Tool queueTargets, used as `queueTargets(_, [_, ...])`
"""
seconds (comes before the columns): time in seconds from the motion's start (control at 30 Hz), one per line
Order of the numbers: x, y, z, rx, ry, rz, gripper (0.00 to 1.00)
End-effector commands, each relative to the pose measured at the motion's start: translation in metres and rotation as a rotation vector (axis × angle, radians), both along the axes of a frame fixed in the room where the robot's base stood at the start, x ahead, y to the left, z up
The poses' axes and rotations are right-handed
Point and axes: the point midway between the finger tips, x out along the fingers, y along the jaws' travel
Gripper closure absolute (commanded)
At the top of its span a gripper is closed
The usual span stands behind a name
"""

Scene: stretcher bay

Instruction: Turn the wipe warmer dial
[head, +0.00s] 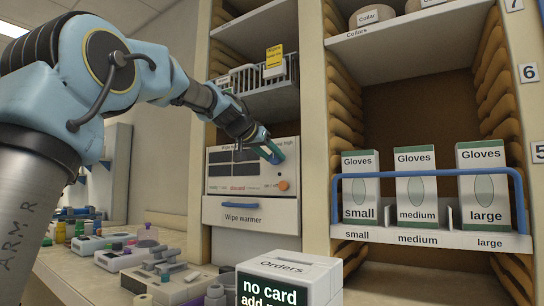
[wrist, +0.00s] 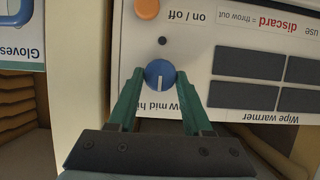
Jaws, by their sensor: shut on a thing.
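The wipe warmer (head: 222,184) is a pale box with dark panels, set in the shelf bay in the head view. Its front panel also fills the right of the wrist view (wrist: 200,60), upside down. The dial (wrist: 160,74) is a round blue knob with a white pointer line, beside the partly covered "low mid high" lettering. My gripper (wrist: 160,80) has green fingers shut on the dial, one on each side. In the head view my gripper (head: 270,150) is at the panel's upper right and hides the dial.
An orange on/off button (head: 283,186) is close to the dial. A blue drawer handle (head: 240,205) is below the panel. A wire basket (head: 262,92) hangs above. Glove boxes (head: 416,200) stand behind a blue rail to the right. An Orders box (head: 290,268) is in front.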

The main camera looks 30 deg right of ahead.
Motion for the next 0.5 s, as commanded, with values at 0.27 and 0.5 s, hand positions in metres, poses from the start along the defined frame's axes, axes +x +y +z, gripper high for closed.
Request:
queueTargets(0.27, [0.0001, 0.0002, 0.0, 0.0, 0.0, 0.0, 1.0])
queueTargets(0.5, [0.0006, 0.0003, -0.0004, -0.015, 0.025, 0.0, 1.0])
